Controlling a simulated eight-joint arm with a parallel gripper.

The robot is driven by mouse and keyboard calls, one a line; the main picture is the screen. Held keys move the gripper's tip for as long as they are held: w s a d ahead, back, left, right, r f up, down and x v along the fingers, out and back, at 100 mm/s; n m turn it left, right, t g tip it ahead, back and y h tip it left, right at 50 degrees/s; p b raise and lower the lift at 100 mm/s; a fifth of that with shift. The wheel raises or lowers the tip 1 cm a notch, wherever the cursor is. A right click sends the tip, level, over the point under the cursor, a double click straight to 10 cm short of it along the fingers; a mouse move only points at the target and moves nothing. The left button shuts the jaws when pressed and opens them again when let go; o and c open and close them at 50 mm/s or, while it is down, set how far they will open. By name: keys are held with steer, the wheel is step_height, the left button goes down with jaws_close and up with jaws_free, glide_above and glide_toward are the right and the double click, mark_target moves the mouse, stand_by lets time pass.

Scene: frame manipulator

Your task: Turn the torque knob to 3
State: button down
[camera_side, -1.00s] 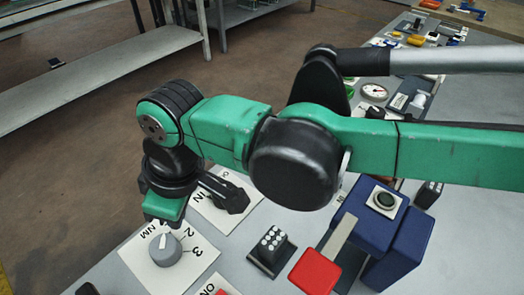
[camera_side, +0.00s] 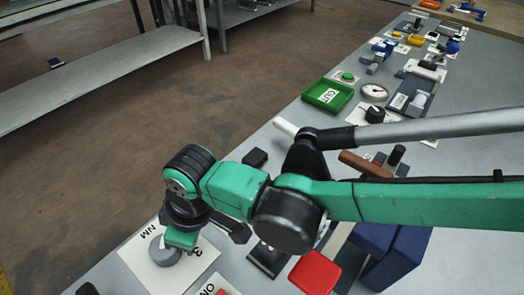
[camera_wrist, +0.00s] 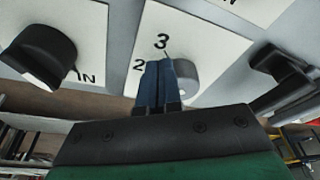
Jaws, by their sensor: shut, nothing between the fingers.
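The torque knob (camera_side: 164,250) is a round grey dial on a white plate (camera_side: 140,262) marked NM, with a 3 partly visible in the side view. My gripper (camera_side: 181,240) is at the knob's upper right there and covers part of the dial. In the wrist view my shut blue fingers (camera_wrist: 157,66) stand in front of the grey knob (camera_wrist: 184,80), which shows to their right. The numbers 3 (camera_wrist: 162,41) and 2 (camera_wrist: 138,65) show beyond and left of the fingertips. The knob's pointer setting is unclear, and I cannot tell whether the fingers touch the knob.
In the side view, a red block (camera_side: 315,271) and blue box (camera_side: 400,258) are to the right. A green tray (camera_side: 328,95) is farther back.

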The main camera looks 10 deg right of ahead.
steer(key=shift+a, duration=0.2)
stand_by(0.3)
steer(key=shift+s, duration=0.85)
steer(key=shift+s+a, duration=0.1)
steer(key=shift+s+a, duration=0.15)
steer(key=shift+s, duration=0.15)
steer(key=shift+s+a, duration=0.1)
steer(key=shift+a, duration=0.05)
steer(key=shift+s, duration=0.1)
stand_by(0.3)
steer(key=shift+s+d, duration=0.15)
steer(key=shift+d, duration=0.2)
step_height(320, 180, up, 6)
stand_by(0.3)
